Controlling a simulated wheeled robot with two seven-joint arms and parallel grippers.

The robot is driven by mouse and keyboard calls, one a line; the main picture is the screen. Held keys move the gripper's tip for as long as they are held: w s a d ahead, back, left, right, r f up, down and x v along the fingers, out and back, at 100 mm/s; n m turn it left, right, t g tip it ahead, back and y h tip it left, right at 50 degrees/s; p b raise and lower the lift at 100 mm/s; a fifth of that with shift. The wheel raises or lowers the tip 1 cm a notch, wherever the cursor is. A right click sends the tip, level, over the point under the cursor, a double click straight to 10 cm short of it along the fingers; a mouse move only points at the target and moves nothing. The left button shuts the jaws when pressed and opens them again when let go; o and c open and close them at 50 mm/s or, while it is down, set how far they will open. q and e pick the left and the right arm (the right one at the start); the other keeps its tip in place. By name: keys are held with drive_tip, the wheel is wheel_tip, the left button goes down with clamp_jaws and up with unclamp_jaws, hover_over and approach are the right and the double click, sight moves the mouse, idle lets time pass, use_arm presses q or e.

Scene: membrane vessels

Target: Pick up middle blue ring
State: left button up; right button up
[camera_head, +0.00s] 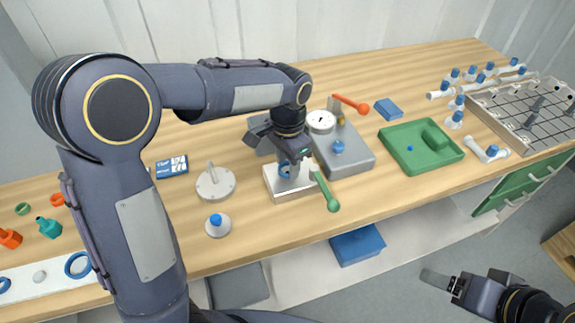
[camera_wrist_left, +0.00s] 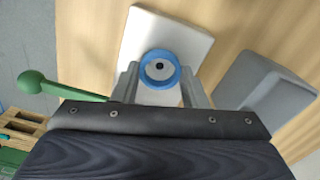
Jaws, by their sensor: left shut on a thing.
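My left gripper (camera_head: 287,171) points down over a white block (camera_head: 272,184) near the middle of the bench. In the left wrist view a blue ring (camera_wrist_left: 159,69) with a pale centre and a dark hole sits between the two fingers of the left gripper (camera_wrist_left: 158,80), which is shut on it. The white block (camera_wrist_left: 192,45) lies directly under the ring; I cannot tell whether they touch. Other blue rings (camera_head: 77,265) lie on a white strip at the left. My right gripper (camera_head: 440,281) is over the floor at the lower right; its jaw opening is unclear.
A green-handled lever (camera_head: 326,190) stands close beside the white block. A grey fixture (camera_head: 352,160) with a gauge is just to the right. A round white base with a handle (camera_head: 215,184) and a blue-topped cap (camera_head: 217,225) are to the left. A green tray (camera_head: 398,150) lies further right.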

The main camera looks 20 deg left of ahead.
use_arm(q)
drive_tip(key=s+d+r+p, duration=0.2)
drive_tip(key=s+d+r, duration=0.2)
drive_tip(key=r, duration=0.4)
drive_tip(key=s+d+r+p, duration=0.1)
drive_tip(key=s+d+r, duration=0.4)
drive_tip(key=d+r, duration=0.1)
drive_tip(key=shift+s+d+r+p, duration=0.15)
drive_tip(key=shift+d+r+p, duration=0.2)
drive_tip(key=shift+r, duration=0.55)
